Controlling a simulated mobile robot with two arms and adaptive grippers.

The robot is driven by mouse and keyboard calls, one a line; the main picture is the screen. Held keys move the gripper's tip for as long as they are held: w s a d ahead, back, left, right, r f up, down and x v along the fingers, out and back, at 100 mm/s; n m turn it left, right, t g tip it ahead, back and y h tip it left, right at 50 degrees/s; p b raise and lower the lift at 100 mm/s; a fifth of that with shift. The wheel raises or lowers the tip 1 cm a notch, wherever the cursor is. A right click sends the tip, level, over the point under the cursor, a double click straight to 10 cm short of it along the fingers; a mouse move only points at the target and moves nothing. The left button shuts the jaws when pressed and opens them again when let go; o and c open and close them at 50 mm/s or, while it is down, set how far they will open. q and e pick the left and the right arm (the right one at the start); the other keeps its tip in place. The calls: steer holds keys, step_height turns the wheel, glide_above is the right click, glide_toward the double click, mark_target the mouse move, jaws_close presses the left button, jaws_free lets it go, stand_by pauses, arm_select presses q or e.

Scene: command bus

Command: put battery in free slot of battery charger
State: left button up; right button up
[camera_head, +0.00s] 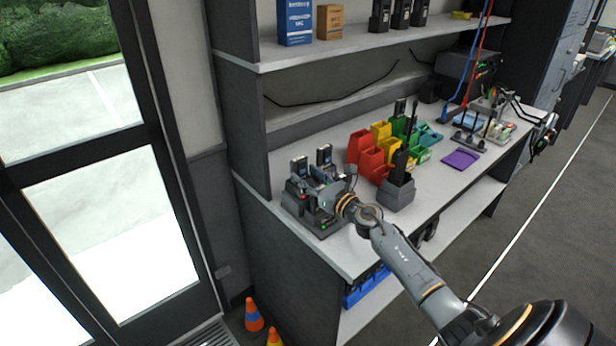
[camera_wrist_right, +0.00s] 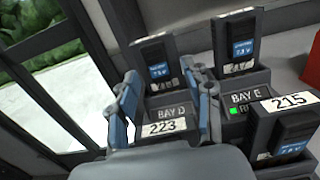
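The battery charger (camera_head: 323,231) is a dark grey multi-bay unit at the near left end of the workbench. Two batteries with blue labels stand at its back (camera_wrist_right: 157,64) (camera_wrist_right: 237,45) in the right wrist view. A battery labelled 215 (camera_wrist_right: 291,147) stands at the right, near the BAY E marking and a green light. My right gripper (camera_head: 328,196) is over the charger. Its blue-padded fingers (camera_wrist_right: 165,112) are on both sides of a dark battery labelled 223 (camera_wrist_right: 165,129), just in front of the BAY D marking. How deep this battery sits is hidden. My left gripper is out of view.
Red bins (camera_head: 372,163), yellow and green bins stand right of the charger. A grey holder (camera_head: 396,194) with a black device is close to my right arm. A purple cloth (camera_head: 460,159) lies farther along the bench. A shelf (camera_head: 350,45) overhangs the back.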

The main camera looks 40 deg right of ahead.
steer(key=shift+s, duration=0.2)
steer(key=s+d, duration=0.1)
steer(key=s, duration=1)
steer(key=shift+s+f, duration=0.15)
steer(key=shift+s, duration=0.15)
